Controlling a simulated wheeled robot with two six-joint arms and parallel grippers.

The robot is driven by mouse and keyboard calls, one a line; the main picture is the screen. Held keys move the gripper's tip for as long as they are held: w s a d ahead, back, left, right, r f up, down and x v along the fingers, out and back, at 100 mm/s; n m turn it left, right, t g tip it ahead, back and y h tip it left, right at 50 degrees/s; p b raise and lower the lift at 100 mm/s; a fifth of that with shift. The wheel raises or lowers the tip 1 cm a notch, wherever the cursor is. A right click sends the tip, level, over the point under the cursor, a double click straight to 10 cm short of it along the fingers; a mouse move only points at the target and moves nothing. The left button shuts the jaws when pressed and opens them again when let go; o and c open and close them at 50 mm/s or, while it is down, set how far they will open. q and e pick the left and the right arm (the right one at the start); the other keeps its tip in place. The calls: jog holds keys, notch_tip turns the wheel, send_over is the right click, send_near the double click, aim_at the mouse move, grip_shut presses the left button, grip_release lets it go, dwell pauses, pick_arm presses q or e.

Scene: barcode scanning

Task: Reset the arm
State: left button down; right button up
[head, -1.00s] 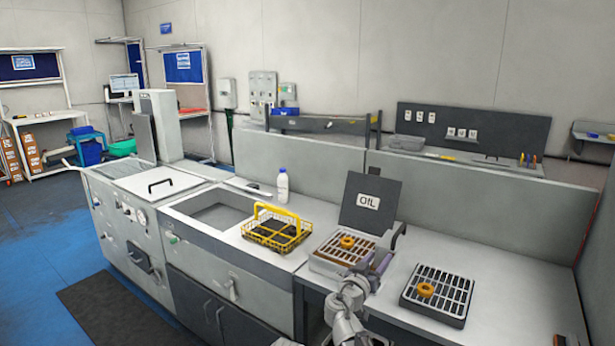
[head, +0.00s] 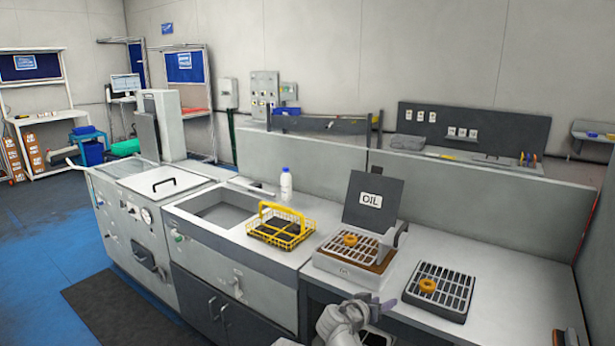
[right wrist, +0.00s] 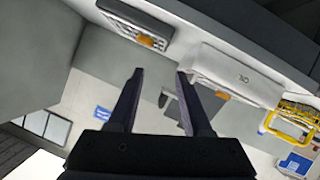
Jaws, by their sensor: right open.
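My right gripper (head: 372,304) is in front of the counter's near edge, below and apart from the OIL box (head: 345,268). In the right wrist view its two dark fingers (right wrist: 158,72) stand apart with nothing between them. The OIL box has its dark lid raised, and an orange ring (head: 350,239) lies on its grate. A second orange ring (head: 428,285) lies on the dark slotted tray (head: 462,306) to the right. My left gripper is not in view.
A yellow wire basket (head: 296,238) stands left of the OIL box, beside the sink basin (head: 215,206). A white bottle (head: 286,186) with a blue cap stands behind the basket. A low grey wall (head: 480,205) runs behind the counter. The counter right of the dark tray is clear.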

jog(key=s+a+f+n+g+y, duration=0.2)
jog(key=s+a+f+g, duration=0.1)
jog(key=s, duration=0.5)
jog(key=s+a+f+n+g+y, duration=0.3)
jog(key=s+a+f, duration=0.2)
jog(key=s+a, duration=0.1)
jog(key=s+a+f+n+g+y+p, duration=0.1)
jog(key=s+a+f+n+g+y, duration=0.2)
jog(key=s, duration=0.6)
jog(key=shift+s+a+f+g, duration=0.4)
jog(key=shift+a+f, duration=0.25)
jog(key=shift+a, duration=0.15)
